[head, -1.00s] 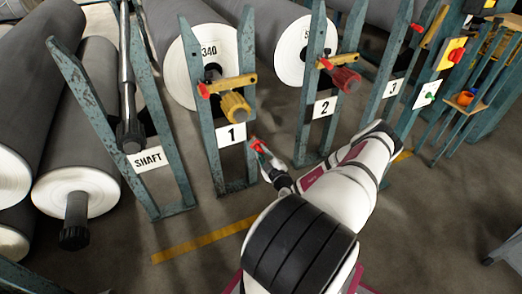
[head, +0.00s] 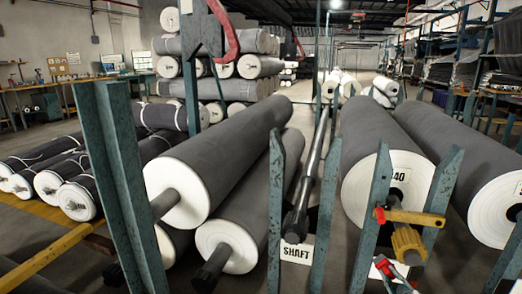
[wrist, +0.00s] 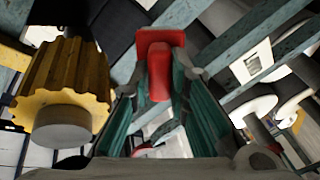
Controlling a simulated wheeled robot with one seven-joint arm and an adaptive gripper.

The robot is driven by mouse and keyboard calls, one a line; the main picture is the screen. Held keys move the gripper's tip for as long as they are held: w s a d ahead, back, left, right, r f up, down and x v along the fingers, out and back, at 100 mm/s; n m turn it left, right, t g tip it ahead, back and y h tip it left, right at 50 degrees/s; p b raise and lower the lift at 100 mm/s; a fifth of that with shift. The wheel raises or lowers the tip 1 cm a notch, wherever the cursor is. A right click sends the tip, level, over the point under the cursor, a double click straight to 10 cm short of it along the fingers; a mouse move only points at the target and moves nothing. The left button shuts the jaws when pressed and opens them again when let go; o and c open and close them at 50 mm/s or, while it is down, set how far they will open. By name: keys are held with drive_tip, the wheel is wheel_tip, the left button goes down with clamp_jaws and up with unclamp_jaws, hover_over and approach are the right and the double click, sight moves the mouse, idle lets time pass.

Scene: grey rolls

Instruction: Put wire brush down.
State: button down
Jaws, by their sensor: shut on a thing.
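My gripper (wrist: 160,95) is shut on a red piece (wrist: 161,62) at its fingertips. The piece has a wide top and a narrower lower part. It is the only thing I see held, so I take it for the wire brush, though no bristles show. In the head view my gripper (head: 392,275) is at the bottom edge, in front of the right-hand stand, with red at its tip. A yellow ribbed shaft end (wrist: 62,85) is close on the left in the wrist view.
The right-hand stand (head: 376,190) has a yellow bar (head: 415,217) and a red-ended catch beside my gripper. The SHAFT stand (head: 276,205) holds a dark shaft (head: 308,180). Large grey rolls (head: 225,160) fill the middle. A workbench (head: 60,84) stands far left.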

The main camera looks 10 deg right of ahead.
drive_tip(key=w+a+r+n+y, duration=0.35)
drive_tip(key=a+r+y, duration=0.35)
drive_tip(key=a+r, duration=0.3)
drive_tip(key=s+a+r+n+g+y, duration=0.2)
drive_tip(key=a+r+n+y, duration=0.1)
drive_tip(key=a, duration=0.6)
drive_tip(key=s+a+r+n+g+y, duration=0.2)
drive_tip(key=a+r+n+g+y, duration=0.15)
drive_tip(key=a, duration=0.45)
drive_tip(key=s+a+r+n+g+y, duration=0.2)
drive_tip(key=a+r+n+y, duration=0.15)
drive_tip(key=a, duration=0.55)
wheel_tip(320, 180, up, 21)
drive_tip(key=m+t+h+p, duration=0.5)
drive_tip(key=m+p, duration=0.1)
drive_tip(key=p, duration=2.1)
drive_tip(key=shift+s+f, duration=0.15)
drive_tip(key=shift+f, duration=0.05)
drive_tip(key=shift+d+t, duration=0.15)
drive_tip(key=shift+t, duration=0.2)
